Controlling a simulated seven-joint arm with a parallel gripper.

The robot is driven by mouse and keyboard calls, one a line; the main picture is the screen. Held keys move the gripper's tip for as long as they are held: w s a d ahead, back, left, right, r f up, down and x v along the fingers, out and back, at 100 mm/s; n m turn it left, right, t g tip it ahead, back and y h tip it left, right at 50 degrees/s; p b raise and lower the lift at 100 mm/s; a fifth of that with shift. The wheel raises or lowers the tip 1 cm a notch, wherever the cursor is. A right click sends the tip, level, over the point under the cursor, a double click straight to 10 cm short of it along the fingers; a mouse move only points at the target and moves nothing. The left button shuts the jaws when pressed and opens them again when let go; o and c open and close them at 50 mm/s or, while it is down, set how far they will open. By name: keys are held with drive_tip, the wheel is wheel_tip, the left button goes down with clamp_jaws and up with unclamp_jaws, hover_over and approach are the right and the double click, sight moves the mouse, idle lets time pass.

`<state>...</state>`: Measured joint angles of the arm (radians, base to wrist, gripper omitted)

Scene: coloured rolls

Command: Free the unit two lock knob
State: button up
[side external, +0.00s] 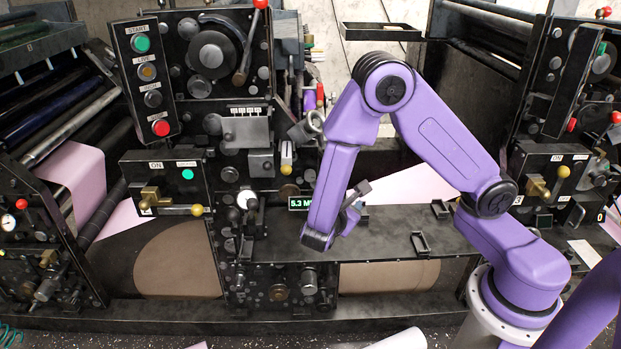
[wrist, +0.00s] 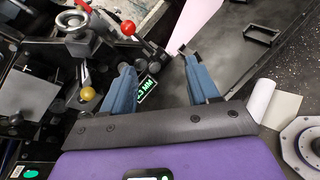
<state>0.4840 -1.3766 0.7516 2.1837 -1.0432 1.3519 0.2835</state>
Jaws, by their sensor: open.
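No label for unit two or its lock knob is readable, so I cannot tell which knob it is. The middle machine unit carries a dark round knob (side external: 211,56), a yellow-tipped lever (side external: 287,170) and a panel marked ON with a yellow ball lever (side external: 197,210). In the wrist view, a yellow ball (wrist: 88,93) lies left of my fingers and a red ball lever (wrist: 128,28) beyond them. My gripper (side external: 355,205) is right of the lit millimetre display (side external: 300,203), over the dark deck. In the wrist view, my gripper (wrist: 160,82) is open, with nothing held between its blue fingers.
A button panel (side external: 150,82) with START and a red button hangs on the middle unit. A handwheel (wrist: 75,20) stands close at upper left of the wrist view. The dark deck (side external: 400,245) has small raised handles. Another machine unit (side external: 555,165) stands at right.

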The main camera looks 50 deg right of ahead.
drive_tip(key=w+a+f+n+t, duration=0.1)
drive_tip(key=w+f+n+t, duration=0.5)
drive_tip(key=w+f+t, duration=0.15)
approach(311, 177)
drive_tip(key=shift+n+g, duration=0.25)
drive_tip(key=shift+n, duration=0.05)
drive_tip(key=x, duration=0.9)
drive_tip(key=shift+w+r, duration=0.25)
drive_tip(key=shift+w, duration=0.05)
drive_tip(key=c, duration=1)
